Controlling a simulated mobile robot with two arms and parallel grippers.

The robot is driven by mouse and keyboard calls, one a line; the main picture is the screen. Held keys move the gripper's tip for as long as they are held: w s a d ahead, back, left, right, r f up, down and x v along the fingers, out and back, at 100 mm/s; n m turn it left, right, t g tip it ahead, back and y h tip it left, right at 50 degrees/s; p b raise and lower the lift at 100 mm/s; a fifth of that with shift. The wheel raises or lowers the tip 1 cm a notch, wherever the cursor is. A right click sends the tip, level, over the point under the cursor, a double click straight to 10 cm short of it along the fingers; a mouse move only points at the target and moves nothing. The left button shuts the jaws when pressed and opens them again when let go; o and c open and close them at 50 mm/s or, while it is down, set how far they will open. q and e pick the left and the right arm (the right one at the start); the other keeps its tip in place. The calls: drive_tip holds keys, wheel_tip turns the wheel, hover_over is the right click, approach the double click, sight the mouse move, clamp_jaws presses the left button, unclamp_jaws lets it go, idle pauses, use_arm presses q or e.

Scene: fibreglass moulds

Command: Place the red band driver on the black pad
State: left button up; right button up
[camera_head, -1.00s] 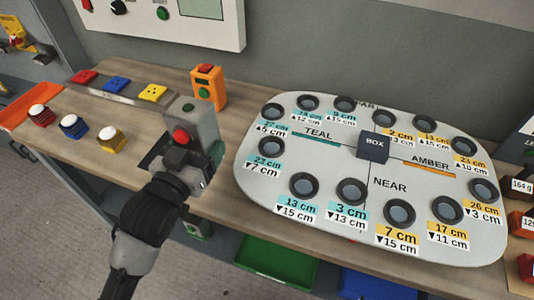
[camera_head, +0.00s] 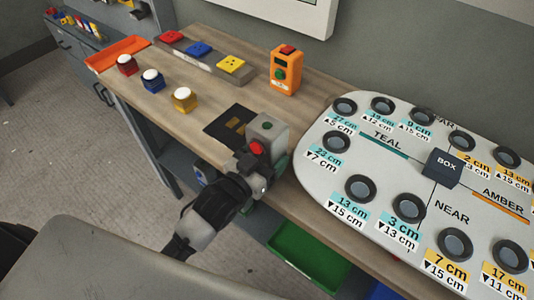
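My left gripper (camera_head: 268,130) is over the bench between the pad and the large grey board. Its grey body and a red part show, but its fingertips are hidden, so I cannot tell whether it is open or holds anything. I cannot make out the red band driver for sure. Small coloured tools (camera_head: 76,23), some red, stand on a cabinet at the far left. My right gripper is not in view.
The large grey board (camera_head: 318,165) with ringed holes and a dark box (camera_head: 441,167) fills the right. An orange device (camera_head: 285,70), button blocks (camera_head: 184,99) and an orange tray (camera_head: 117,53) stand on the bench. A green bin (camera_head: 305,252) is below.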

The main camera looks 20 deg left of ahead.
use_arm(q)
drive_tip(key=shift+f, duration=0.1)
drive_tip(key=o, duration=0.9)
drive_tip(key=shift+o, duration=0.2)
drive_tip(key=shift+r, duration=0.2)
drive_tip(key=b+v, duration=0.2)
drive_tip(key=v, duration=1)
